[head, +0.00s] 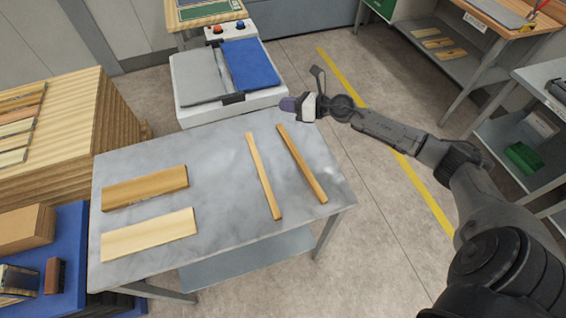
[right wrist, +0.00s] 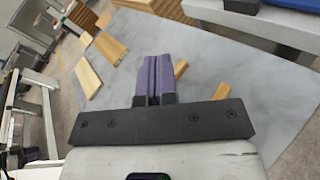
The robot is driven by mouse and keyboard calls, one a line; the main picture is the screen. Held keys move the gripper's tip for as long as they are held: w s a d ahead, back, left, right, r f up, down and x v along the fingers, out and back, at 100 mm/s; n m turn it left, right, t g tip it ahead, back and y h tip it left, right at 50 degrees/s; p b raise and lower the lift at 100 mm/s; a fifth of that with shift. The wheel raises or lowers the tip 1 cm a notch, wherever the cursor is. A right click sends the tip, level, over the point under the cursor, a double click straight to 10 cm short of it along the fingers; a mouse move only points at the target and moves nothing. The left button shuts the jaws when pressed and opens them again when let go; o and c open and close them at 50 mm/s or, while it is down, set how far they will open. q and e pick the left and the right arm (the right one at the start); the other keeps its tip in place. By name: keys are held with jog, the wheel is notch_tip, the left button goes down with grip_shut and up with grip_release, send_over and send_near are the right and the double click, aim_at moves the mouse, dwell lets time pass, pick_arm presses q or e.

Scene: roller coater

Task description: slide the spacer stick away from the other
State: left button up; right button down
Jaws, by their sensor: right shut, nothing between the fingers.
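Two thin wooden spacer sticks lie apart on the grey table (head: 225,245), a left stick (head: 264,177) and a right stick (head: 301,163). They run roughly lengthwise, with a narrow gap between them that is slightly wider at the near end. My right gripper (head: 288,104) is beyond the far end of the sticks, by the table's far right corner, touching neither. In the right wrist view its purple fingers (right wrist: 153,78) are shut together and empty. Short parts of the sticks show past them, one stick (right wrist: 181,69) and another (right wrist: 220,91); the rest is hidden by the gripper.
A brown board (head: 145,187) and a paler board (head: 149,235) lie on the table's left half. The roller coater (head: 190,110), with a blue pad (head: 249,64), stands just behind the table. Wood stacks are at left, shelving at right. The table's middle is clear.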

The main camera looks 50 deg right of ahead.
jog(key=s+f+n+g, duration=0.3)
jog(key=s+a+f+n+g+y, duration=0.1)
jog(key=s+f+n+g, duration=0.2)
jog(key=n, duration=0.1)
jog(key=s+a+f+n+g, duration=0.1)
jog(key=s+f+n+g, duration=0.2)
jog(key=g, duration=0.1)
jog(key=shift+s, duration=0.1)
jog(key=shift+s+n, duration=0.1)
jog(key=shift+n, duration=0.5)
send_near(272, 172)
jog(key=x, duration=0.4)
jog(key=shift+f+p, duration=0.4)
jog(key=shift+f, duration=0.1)
jog(key=a, duration=0.1)
jog(key=w+a, duration=0.1)
jog(key=shift+w+a+p, duration=0.3)
jog(key=shift+p, duration=0.05)
pick_arm(q)
jog(key=shift+s+d+r, duration=0.15)
jog(key=shift+d+r, duration=0.1)
jog(key=shift+r, duration=0.55)
pick_arm(e)
jog(key=shift+w+a, duration=0.2)
jog(key=shift+a, duration=0.25)
